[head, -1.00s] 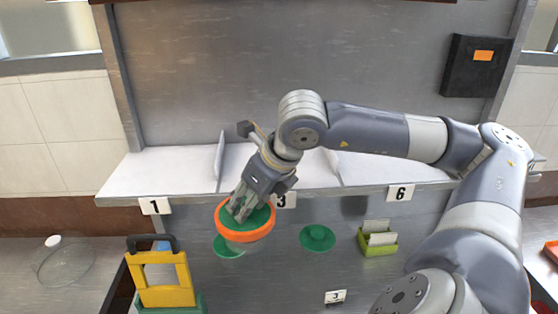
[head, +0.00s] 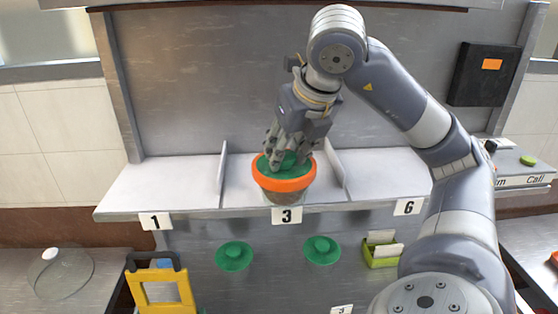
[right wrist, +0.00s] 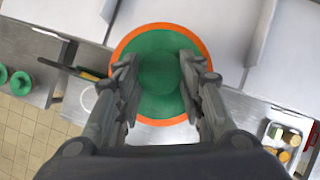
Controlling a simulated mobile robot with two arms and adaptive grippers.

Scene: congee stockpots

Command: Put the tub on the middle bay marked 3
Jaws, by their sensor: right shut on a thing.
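The tub (head: 284,186) has an orange rim, a green top and a see-through brownish body. In the head view it is upright in the middle bay, between the two dividers and just behind the 3 label (head: 287,215). Its base is close to the shelf's front edge; I cannot tell whether it touches the shelf. My right gripper (head: 285,164) is shut on the tub from above. In the right wrist view the fingers (right wrist: 158,85) lie over the green top, inside the orange rim (right wrist: 204,46). My left gripper is not in view.
Dividers (head: 222,174) and (head: 336,170) bound the middle bay. The left bay (head: 170,183), marked 1, is empty; bay 6 (head: 385,180) is clear where seen. Below are two green lids (head: 234,256), a yellow frame (head: 162,290) and a green card holder (head: 382,251).

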